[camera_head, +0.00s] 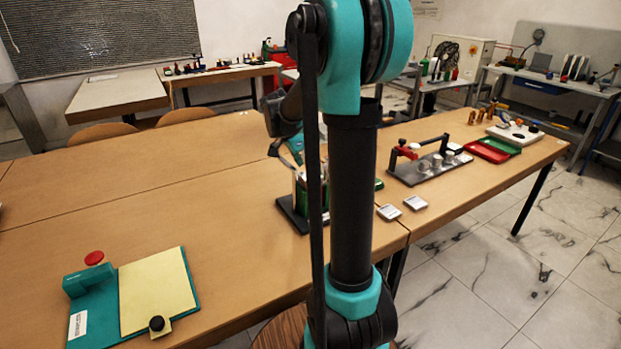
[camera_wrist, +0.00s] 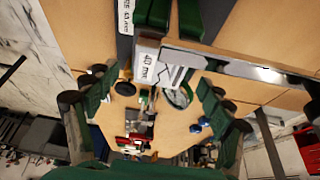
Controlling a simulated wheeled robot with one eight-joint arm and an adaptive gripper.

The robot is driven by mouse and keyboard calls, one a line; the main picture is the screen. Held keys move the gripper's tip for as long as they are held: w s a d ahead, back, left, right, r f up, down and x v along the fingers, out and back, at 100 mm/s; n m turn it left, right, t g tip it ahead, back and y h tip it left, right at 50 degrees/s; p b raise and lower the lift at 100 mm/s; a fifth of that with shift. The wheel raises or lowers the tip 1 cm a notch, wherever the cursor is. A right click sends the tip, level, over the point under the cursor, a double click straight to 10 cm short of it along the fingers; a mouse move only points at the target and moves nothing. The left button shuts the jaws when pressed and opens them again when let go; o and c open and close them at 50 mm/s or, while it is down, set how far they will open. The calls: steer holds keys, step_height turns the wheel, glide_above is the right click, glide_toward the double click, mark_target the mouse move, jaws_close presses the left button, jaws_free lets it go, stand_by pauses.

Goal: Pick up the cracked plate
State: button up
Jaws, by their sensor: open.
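I cannot tell which thing is the cracked plate; no crack shows clearly in either view. A dark-based stand (camera_head: 292,212) with upright pieces is on the table, partly hidden behind my arm. Two small pale square pieces, one nearer (camera_head: 388,212) and one farther (camera_head: 415,202), lie to its right. My gripper (camera_wrist: 152,103) is open, its dark green fingers spread at left and right in the wrist view. Between and above them show a white "40 mm" label (camera_wrist: 147,68) and green blocks (camera_wrist: 152,14). In the head view my gripper is mostly hidden by my arm.
A teal board with a yellow pad (camera_head: 155,290) and red button (camera_head: 94,257) is at the front left. A grey fixture with a red-knobbed bar (camera_head: 430,165), red tray (camera_head: 487,150) and white tray (camera_head: 515,134) stand at right. The left table's middle is clear.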

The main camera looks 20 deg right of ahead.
steer(key=shift+x, duration=0.85)
steer(key=shift+c, duration=0.2)
steer(key=c, duration=1.3)
steer(key=shift+r, duration=0.1)
